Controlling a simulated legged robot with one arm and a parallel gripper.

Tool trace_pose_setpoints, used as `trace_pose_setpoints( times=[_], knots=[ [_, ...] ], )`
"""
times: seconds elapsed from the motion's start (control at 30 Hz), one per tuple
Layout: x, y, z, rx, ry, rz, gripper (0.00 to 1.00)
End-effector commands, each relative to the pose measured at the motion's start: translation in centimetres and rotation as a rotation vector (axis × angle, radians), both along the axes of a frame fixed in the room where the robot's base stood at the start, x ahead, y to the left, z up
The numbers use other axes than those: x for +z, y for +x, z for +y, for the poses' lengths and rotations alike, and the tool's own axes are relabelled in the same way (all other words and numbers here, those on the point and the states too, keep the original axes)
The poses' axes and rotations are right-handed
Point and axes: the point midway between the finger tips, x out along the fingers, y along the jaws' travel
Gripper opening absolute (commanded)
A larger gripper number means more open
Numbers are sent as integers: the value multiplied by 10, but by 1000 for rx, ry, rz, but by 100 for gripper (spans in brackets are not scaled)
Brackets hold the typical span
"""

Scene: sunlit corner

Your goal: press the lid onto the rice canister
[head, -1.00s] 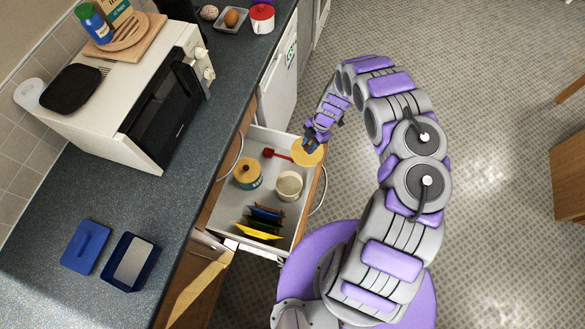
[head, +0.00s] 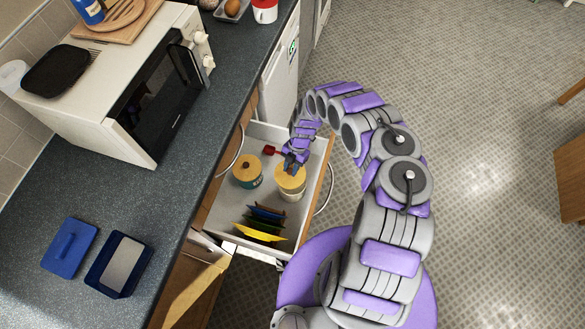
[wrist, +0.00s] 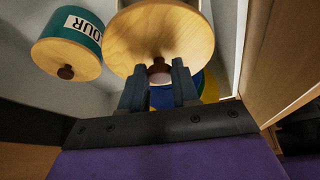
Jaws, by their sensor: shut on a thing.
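My gripper (head: 291,166) is shut on the knob of a round wooden lid (head: 290,181). The cream rice canister (head: 292,196) stands in the open drawer, with the lid over its mouth and only part of its side showing below. I cannot tell whether the lid is fully seated or slightly above the rim. In the wrist view, the lid (wrist: 168,30) lies just beyond my fingers (wrist: 160,85), which flank its knob.
A teal flour canister (head: 246,172) with a wooden lid stands left of the rice canister in the drawer (head: 223,206). Several coloured upright plates (head: 262,228) stand close in front. A red utensil (head: 269,150) lies behind. The counter (head: 180,187) borders the left.

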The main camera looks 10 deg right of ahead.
Motion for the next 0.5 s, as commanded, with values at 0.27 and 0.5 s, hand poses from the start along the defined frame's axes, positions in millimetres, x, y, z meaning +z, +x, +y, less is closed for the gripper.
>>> trace_pose_setpoints(
  times=[0.27,0.5],
  knots=[
    [-15,1,-7,-5,8,0,0],
    [-34,0,-3,-3,3,1,0]
  ],
)
